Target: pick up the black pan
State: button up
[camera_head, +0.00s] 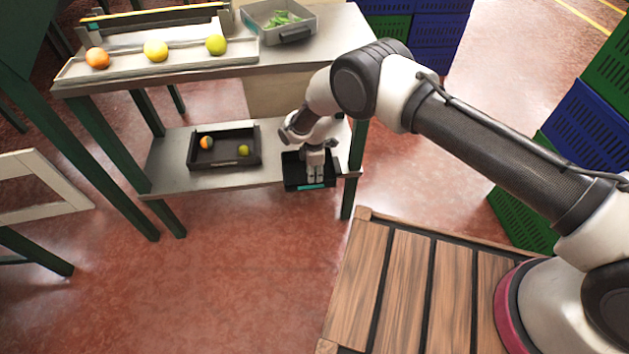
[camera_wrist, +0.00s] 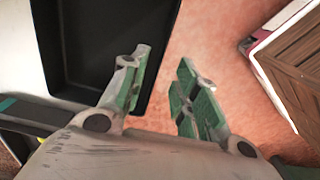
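The black pan (camera_head: 292,172) is on the lower shelf of the metal table, near its right end, with a teal strip on its front. It shows empty where visible, and my gripper covers part of it in the head view. In the wrist view the pan (camera_wrist: 105,45) fills the upper left. My gripper (camera_head: 315,181) points down at the pan. In the wrist view my gripper (camera_wrist: 163,76) has its green-padded fingers apart. The left finger overlaps the pan's inside and the right one is over the red floor, with the pan's edge between them. Contact cannot be told.
A dark tray (camera_head: 222,164) with two fruits is left of the pan on the lower shelf (camera_head: 168,171). Above, a long white tray (camera_head: 125,69) holds three fruits beside a grey bin (camera_head: 262,19) with green items. Blue and green crates (camera_head: 577,125) stand right.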

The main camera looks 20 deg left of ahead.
notch_tip(320, 180, up, 5)
jog(key=shift+f, duration=0.1)
dwell(0.4)
